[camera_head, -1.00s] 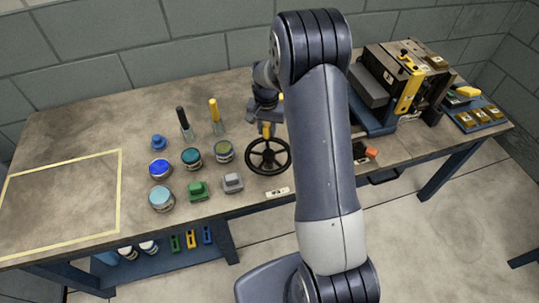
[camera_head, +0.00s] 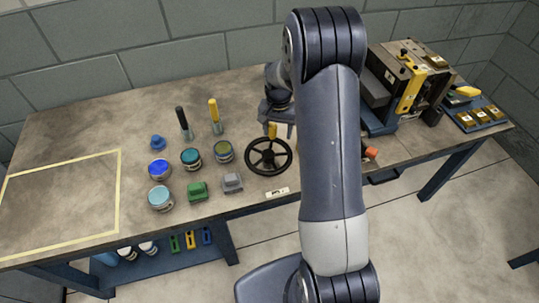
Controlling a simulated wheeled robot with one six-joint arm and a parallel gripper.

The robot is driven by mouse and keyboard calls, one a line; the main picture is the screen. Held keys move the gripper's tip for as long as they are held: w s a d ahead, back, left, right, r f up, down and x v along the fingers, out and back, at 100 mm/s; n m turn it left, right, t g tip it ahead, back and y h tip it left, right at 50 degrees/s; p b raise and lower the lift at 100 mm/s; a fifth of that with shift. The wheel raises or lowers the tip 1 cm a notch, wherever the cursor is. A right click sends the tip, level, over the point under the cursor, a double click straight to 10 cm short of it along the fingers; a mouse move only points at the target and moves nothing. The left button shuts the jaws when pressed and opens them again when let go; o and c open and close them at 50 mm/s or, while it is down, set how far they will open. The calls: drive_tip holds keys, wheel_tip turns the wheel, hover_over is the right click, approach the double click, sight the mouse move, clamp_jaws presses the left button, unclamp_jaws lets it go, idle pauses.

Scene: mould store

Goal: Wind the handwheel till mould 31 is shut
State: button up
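The black handwheel (camera_head: 268,157) lies near the table's front edge, with a yellow handle (camera_head: 272,130) upright on its far rim. My gripper (camera_head: 276,117) points down at this handle, but too small to tell whether its fingers touch it. My arm hides part of the space right of the wheel. A mould press (camera_head: 409,84) with grey and brown blocks and a yellow plate stands at the back right. My arm covers its left end; a mould number is not readable. A white label card (camera_head: 277,192) lies in front of the wheel.
Several paint jars (camera_head: 160,197), a green block (camera_head: 197,191), a grey block (camera_head: 232,182) and two upright brushes (camera_head: 214,115) stand left of the wheel. A blue tray (camera_head: 484,115) is at far right. A yellow-taped area (camera_head: 119,190) at left is clear.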

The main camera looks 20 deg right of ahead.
idle(0.3)
wheel_tip(320, 180, up, 9)
drive_tip(key=p, duration=0.6)
drive_tip(key=shift+a, duration=0.1)
wheel_tip(320, 180, down, 9)
drive_tip(key=b, duration=0.6)
drive_tip(key=shift+r, duration=0.1)
idle(0.5)
